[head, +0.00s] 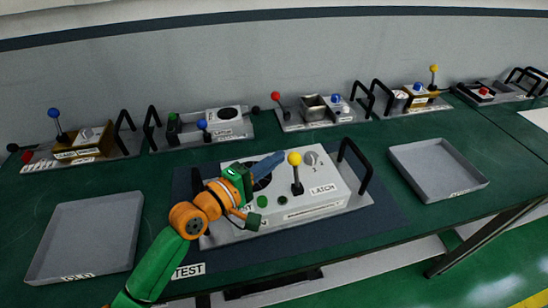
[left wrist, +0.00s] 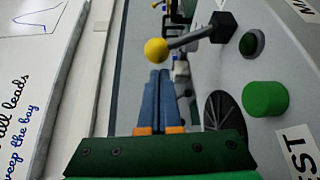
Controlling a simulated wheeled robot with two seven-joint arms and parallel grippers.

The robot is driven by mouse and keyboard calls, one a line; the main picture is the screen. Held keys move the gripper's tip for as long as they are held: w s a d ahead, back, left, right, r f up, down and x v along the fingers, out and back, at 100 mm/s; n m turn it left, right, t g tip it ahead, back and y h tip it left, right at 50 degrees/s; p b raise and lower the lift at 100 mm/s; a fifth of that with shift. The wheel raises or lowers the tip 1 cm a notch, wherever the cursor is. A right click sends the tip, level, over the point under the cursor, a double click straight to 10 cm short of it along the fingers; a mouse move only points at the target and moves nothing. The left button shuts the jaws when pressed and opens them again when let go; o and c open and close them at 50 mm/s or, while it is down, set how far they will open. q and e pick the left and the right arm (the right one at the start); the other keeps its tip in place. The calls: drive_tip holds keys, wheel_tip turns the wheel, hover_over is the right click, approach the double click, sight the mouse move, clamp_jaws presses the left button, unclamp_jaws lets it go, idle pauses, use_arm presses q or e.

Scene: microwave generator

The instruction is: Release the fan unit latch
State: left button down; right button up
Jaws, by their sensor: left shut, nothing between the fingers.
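The fan unit (head: 300,212) is a pale box on a metal plate at the middle of the bench, with a round fan grille, green buttons and a dial. A lever with a yellow ball (head: 295,158) stands up from it beside a label reading LATCH (head: 323,190). The yellow ball (left wrist: 156,50) also shows in the left wrist view, just beyond my fingertips. My left gripper (head: 282,157) is shut and empty above the grille, its blue fingertips (left wrist: 160,72) close to the ball. I cannot tell whether they touch. My right gripper is not in view.
A black handle (head: 354,162) stands at the unit's right end. Empty grey trays lie at left (head: 85,238) and right (head: 438,170). Several other units with levers and handles line the back. The dark mat (head: 385,215) right of the unit is clear.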

sight(291, 158)
use_arm(q)
drive_tip(key=shift+s+d+r+m+t+h+b, duration=0.15)
drive_tip(key=shift+s+m+b, duration=0.1)
drive_tip(key=shift+m+b, duration=0.2)
drive_tip(key=shift+s+r+m+t+h+b, duration=0.15)
drive_tip(key=shift+s+m+b, duration=0.15)
drive_tip(key=shift+m, duration=0.15)
idle(0.3)
drive_tip(key=shift+s+m+b, duration=0.15)
drive_tip(key=shift+m+b, duration=0.15)
drive_tip(key=shift+b, duration=0.05)
drive_tip(key=s+m+b, duration=0.1)
drive_tip(key=m+t+h+b, duration=0.1)
drive_tip(key=b, duration=0.1)
drive_tip(key=shift+s+d+m+h, duration=0.3)
drive_tip(key=shift+s+d+m, duration=0.05)
drive_tip(key=shift+d+m, duration=0.05)
drive_tip(key=shift+s+d+r+m+h+b, duration=0.1)
drive_tip(key=shift+s+m+h+b, duration=0.2)
drive_tip(key=shift+m+b, duration=0.25)
drive_tip(key=shift+s+d+m+h+b, duration=0.1)
drive_tip(key=shift+s+m+h+b, duration=0.2)
drive_tip(key=shift+m+b, duration=0.25)
drive_tip(key=shift+s+d+r+m+h+b, duration=0.15)
drive_tip(key=shift+s+m+h+b, duration=0.25)
drive_tip(key=shift+m, duration=0.4)
drive_tip(key=shift+s+d, duration=0.1)
drive_tip(key=shift+s, duration=0.15)
drive_tip(key=shift+s+d, duration=0.1)
drive_tip(key=shift+s, duration=0.2)
